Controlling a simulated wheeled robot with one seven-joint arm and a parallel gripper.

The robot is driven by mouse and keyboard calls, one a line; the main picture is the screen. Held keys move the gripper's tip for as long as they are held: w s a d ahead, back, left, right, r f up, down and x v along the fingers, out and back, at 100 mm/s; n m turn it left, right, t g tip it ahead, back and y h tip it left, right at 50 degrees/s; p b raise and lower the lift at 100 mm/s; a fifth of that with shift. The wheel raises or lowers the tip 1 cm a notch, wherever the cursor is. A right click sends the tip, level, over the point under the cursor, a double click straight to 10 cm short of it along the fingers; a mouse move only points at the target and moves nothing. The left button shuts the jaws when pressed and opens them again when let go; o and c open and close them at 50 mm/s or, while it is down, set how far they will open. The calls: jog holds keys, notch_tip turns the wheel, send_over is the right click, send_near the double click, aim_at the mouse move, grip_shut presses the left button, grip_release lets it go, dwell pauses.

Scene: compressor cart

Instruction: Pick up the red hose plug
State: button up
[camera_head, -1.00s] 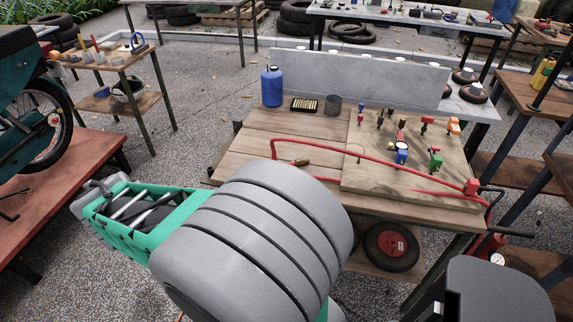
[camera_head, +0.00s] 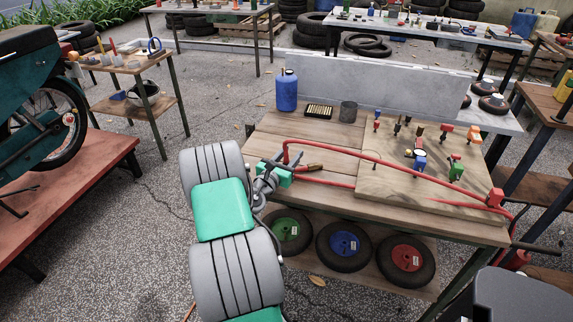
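A long red hose (camera_head: 400,165) lies across the wooden cart top and the board on it. A red block-like fitting (camera_head: 495,198) sits at the hose's right end, near the board's front right corner; I take it for the red hose plug, but cannot be sure. Smaller red-topped fittings (camera_head: 473,136) stand at the back of the board. My gripper (camera_head: 279,173) is at the cart's left edge, beside the hose's left bend and far from the red fitting. Its fingers are too small and partly hidden to tell whether they are open.
The board (camera_head: 385,178) also carries a blue-and-white fitting (camera_head: 420,161) and a green fitting (camera_head: 455,170). A blue bottle (camera_head: 287,91), a dark tray (camera_head: 319,111) and a grey cup (camera_head: 348,111) stand at the back. Wheels lie on the lower shelf. A grey upright panel (camera_head: 400,88) is behind.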

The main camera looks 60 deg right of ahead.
jog(key=shift+d, duration=0.15)
jog(key=shift+c, duration=0.3)
grip_shut()
